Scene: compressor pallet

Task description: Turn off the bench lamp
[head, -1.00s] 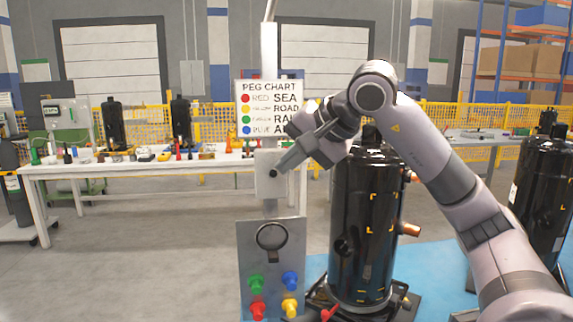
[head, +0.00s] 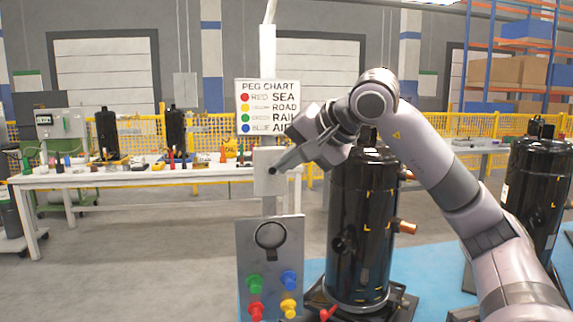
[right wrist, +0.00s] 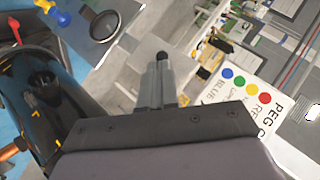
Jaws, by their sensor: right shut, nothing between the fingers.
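A pale switch box (head: 263,185) with a small dark knob is fixed on the upright post (head: 268,60), below the peg chart. The post's top runs out of the head view, and no lamp head or light shows. My right gripper (head: 277,169) is shut and empty. Its fingertips are at the knob, in front of the box; I cannot tell whether they touch. In the right wrist view a black knob (right wrist: 162,58) shows right at the tips of the closed fingers (right wrist: 160,75). My left gripper is out of view.
The peg chart (head: 267,106) is just above the fingers. Below is a metal panel (head: 270,262) with coloured pegs and a round ring. A black compressor (head: 360,230) stands close to the right, under my forearm. A white workbench (head: 110,178) is behind to the left.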

